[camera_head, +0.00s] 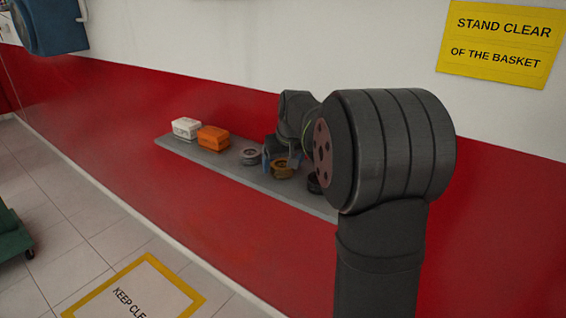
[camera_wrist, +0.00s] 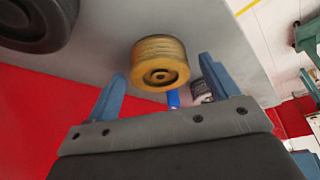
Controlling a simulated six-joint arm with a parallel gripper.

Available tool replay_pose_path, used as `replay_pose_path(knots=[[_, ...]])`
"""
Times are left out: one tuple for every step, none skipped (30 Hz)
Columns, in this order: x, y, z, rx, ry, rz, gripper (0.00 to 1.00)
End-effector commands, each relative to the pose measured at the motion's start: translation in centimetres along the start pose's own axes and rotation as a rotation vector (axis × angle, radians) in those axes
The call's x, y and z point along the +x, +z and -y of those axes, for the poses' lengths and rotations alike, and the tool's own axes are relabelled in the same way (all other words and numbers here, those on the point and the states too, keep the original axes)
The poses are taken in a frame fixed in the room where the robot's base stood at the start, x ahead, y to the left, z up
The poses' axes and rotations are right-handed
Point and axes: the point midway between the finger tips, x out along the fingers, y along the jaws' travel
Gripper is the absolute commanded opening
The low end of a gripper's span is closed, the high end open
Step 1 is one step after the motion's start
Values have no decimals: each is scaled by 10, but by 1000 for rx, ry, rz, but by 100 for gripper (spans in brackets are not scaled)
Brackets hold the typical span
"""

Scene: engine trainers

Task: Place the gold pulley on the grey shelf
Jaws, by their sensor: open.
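The gold pulley (camera_head: 282,169) stands on the grey shelf (camera_head: 223,158) on the red wall in the head view. In the wrist view the gold pulley (camera_wrist: 160,64) is on the shelf surface (camera_wrist: 108,62), just beyond and between my finger tips. My gripper (camera_wrist: 160,76) has its two blue fingers spread apart with nothing between them. In the head view my gripper (camera_head: 281,155) is right at the pulley, and my arm hides part of the shelf's right end.
A grey pulley (camera_head: 251,156) stands left of the gold one, and a dark pulley (camera_head: 314,184) stands right of it. An orange box (camera_head: 213,138) and a white box (camera_head: 186,127) stand at the shelf's left end. Bare shelf shows between the orange box and grey pulley.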

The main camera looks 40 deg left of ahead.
Motion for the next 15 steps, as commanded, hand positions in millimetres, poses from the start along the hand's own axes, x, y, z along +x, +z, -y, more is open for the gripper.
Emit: replay_pose_path(knots=[[0,0,0,0,0,0,80],[0,0,0,0,0,0,80],[-1,-1,0,0,0,-1,80],[-2,-1,0,0,0,-1,80],[-4,-2,0,0,0,-2,80],[-8,-2,0,0,1,-3,80],[-12,-2,0,0,1,-3,80],[-17,-2,0,0,1,-4,80],[-24,-2,0,0,1,-4,80],[-30,-2,0,0,1,-5,80],[-36,-2,0,0,1,-4,80],[-45,-2,0,-1,1,-5,80],[-52,-2,0,-1,1,-5,80],[-59,-2,0,-1,1,-5,80],[-68,-2,0,-1,1,-5,80]])
